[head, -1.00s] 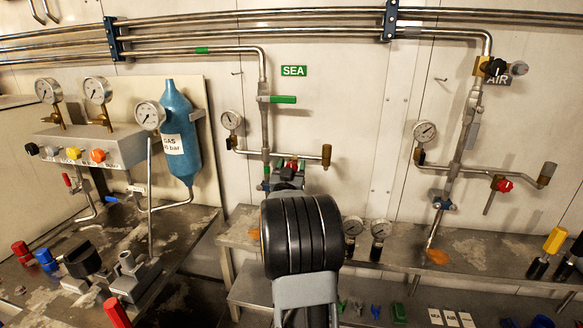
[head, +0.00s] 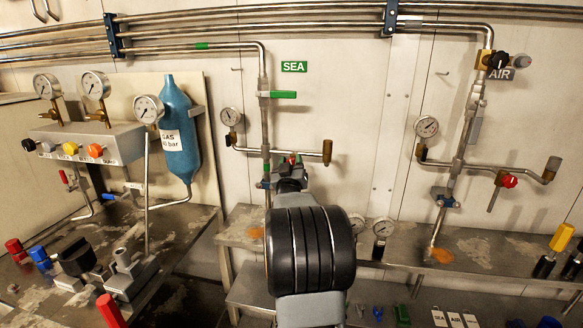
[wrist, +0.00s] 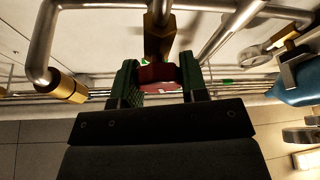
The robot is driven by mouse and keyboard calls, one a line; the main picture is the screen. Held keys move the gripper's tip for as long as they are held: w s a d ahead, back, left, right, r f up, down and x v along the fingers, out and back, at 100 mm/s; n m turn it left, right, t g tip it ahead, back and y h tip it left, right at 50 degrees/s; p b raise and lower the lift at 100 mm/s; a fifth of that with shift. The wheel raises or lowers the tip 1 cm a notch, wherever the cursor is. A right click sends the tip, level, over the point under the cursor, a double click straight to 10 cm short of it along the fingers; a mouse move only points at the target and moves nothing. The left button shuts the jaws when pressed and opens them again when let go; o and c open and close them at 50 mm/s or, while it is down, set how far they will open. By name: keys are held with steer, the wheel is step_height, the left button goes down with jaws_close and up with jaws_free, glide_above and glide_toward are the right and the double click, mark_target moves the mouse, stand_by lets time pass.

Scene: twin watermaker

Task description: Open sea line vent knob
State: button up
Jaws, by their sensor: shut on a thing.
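The sea line is the vertical pipe (head: 265,125) below the green SEA sign (head: 294,66). Its red vent knob (wrist: 158,78) sits below a brass fitting (wrist: 159,35) in the wrist view. My gripper (wrist: 160,82) is shut on the red knob, with one green finger on each side of it. In the head view my gripper (head: 292,162) is at the low side branch of the sea line, and my wrist hides most of the knob there. How far the knob is turned cannot be told.
A green lever (head: 283,94) and a pressure gauge (head: 230,117) are on the sea line. A brass end fitting (head: 327,152) stands to the right of my gripper. A blue gas cylinder (head: 176,130) hangs at left. The air line (head: 462,135) with another red knob (head: 509,181) is at right.

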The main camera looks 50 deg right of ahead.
steer(key=o, duration=0.9)
steer(key=shift+a+f, duration=0.1)
steer(key=b+v, duration=0.2)
steer(key=v, duration=1.1)
steer(key=shift+s+a, duration=0.2)
steer(key=shift+s, duration=0.1)
